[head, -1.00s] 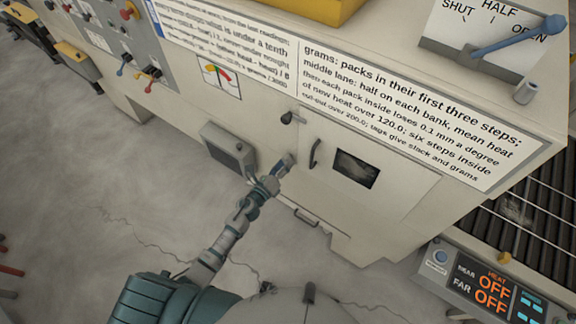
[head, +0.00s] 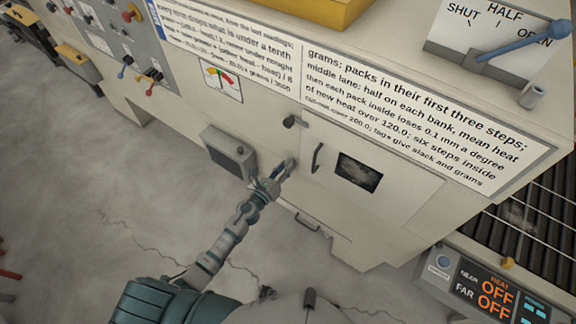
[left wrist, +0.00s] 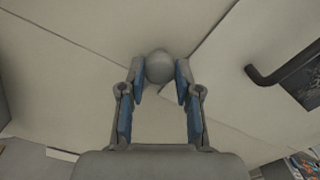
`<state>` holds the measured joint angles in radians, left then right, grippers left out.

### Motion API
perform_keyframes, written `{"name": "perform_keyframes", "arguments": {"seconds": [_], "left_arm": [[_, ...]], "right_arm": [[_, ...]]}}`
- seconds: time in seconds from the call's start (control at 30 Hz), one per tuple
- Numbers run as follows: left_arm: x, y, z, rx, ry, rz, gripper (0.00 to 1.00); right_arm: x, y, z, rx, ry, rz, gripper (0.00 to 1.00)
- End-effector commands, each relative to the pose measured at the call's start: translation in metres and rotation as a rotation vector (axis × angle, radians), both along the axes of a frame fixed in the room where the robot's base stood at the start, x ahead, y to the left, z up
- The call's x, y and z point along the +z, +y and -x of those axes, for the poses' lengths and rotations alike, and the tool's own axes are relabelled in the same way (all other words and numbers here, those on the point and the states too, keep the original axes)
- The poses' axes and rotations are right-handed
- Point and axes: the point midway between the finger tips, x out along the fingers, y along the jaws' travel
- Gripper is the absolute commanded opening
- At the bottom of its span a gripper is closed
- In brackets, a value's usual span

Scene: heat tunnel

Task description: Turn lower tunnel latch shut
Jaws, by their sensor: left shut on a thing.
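The lower tunnel latch (left wrist: 159,67) shows in the left wrist view as a round grey knob between my fingertips. My left gripper (left wrist: 159,76) is shut on it, with a blue-padded finger on each side. In the head view my left gripper (head: 287,166) is at the left edge of the tunnel door (head: 401,204), below the upper latch (head: 292,121). The lower latch is mostly hidden there by the gripper, and its turn angle cannot be told. My right gripper is not in view.
The door has a dark curved handle (head: 317,157) and a small window (head: 359,172). A grey box (head: 229,151) juts from the wall left of my gripper. A small bar (head: 307,221) sits below. A blue lever (head: 520,40) is at top right.

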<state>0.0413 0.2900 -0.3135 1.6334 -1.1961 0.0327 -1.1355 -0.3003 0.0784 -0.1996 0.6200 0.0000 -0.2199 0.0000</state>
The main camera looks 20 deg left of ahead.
Motion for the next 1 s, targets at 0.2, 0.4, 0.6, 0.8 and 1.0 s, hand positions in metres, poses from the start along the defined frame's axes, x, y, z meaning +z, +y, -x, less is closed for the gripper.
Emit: {"name": "perform_keyframes", "arguments": {"seconds": [0.2, 0.4, 0.6, 0.8, 1.0], "left_arm": [[0.001, 0.001, 0.0, 0.003, 0.092, 0.244, 0.16], [0.0, 0.001, 0.0, 0.003, 0.168, 0.455, 0.16], [-0.001, 0.001, 0.0, 0.004, 0.183, 0.494, 0.16], [-0.001, 0.001, 0.0, 0.004, 0.186, 0.502, 0.16], [0.0, 0.001, 0.0, 0.005, 0.247, 0.668, 0.16]], "right_arm": [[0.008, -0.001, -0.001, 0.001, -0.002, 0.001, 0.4], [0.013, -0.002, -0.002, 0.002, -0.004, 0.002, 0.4], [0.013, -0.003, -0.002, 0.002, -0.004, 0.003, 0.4], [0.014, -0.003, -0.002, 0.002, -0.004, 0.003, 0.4], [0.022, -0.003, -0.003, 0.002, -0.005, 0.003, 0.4]]}}
